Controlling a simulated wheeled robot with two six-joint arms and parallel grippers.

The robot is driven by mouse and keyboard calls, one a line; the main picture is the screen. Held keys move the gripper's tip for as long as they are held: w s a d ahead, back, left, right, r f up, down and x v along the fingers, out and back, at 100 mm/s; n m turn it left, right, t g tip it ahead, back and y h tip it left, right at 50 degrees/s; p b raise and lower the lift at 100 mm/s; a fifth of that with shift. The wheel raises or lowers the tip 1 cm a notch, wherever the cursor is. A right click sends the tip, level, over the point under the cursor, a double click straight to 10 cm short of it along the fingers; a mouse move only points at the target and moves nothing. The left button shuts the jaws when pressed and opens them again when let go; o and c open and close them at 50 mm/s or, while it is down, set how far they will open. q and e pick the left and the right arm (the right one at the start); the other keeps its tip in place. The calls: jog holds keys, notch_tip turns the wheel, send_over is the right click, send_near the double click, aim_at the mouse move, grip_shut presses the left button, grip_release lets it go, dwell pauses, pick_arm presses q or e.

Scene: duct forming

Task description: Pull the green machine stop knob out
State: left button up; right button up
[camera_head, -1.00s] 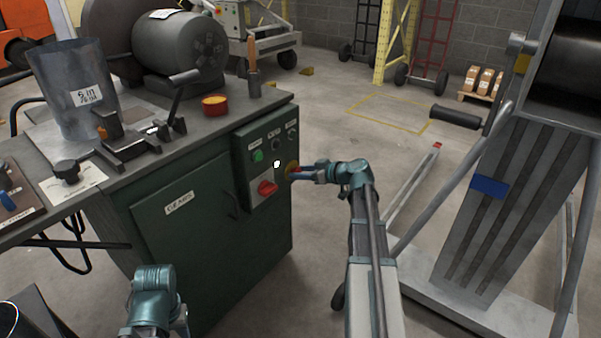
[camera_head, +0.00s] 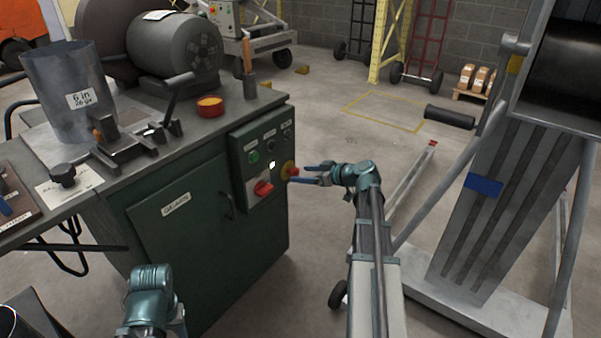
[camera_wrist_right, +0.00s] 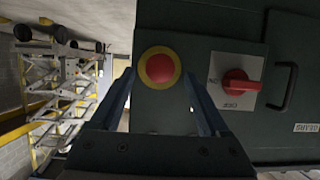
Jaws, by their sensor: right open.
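The stop knob (camera_head: 291,169) is a red mushroom head on a yellow ring, on the front panel of the green machine cabinet. In the right wrist view the knob (camera_wrist_right: 159,67) faces the camera, between and just beyond the fingertips. My right gripper (camera_head: 297,174) is open at the panel, its two blue fingers spread apart. In the right wrist view the gripper (camera_wrist_right: 158,77) shows one finger on each side of the knob, with gaps. Nothing is held. My left arm's wrist shows at the bottom left; its fingers are out of view.
A red rotary switch (camera_head: 263,188) on a pale plate sits beside the knob; it is also in the wrist view (camera_wrist_right: 240,88). A green button (camera_head: 254,158) is above it. A grey wheeled stand (camera_head: 480,215) is at right. Floor between is clear.

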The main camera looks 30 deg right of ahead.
jog(key=p+v, duration=0.3)
jog(key=v, duration=0.8)
jog(key=shift+s+d+p, duration=0.15)
jog(key=shift+s+p, duration=0.15)
jog(key=shift+p, duration=0.1)
jog(key=shift+r, duration=0.1)
jog(key=a+f+g+y+p, duration=0.1)
jog(key=a+f+g, duration=0.25)
jog(key=a, duration=0.95)
jog(key=a+f+g+p, duration=0.1)
jog(key=a+f+g, duration=0.3)
jog(key=a, duration=0.8)
jog(key=s+a+f+g+h+p, duration=0.2)
jog(key=s+a+g+h, duration=0.4)
jog(key=s+a, duration=0.95)
notch_tip(320, 180, up, 38)
jog(key=w+a+h+p, duration=0.1)
jog(key=a+p, duration=0.1)
jog(key=p, duration=3.6)
jog(key=shift+w+m+t, duration=0.25)
jog(key=shift+m+t, duration=0.05)
jog(key=shift+t, duration=0.15)
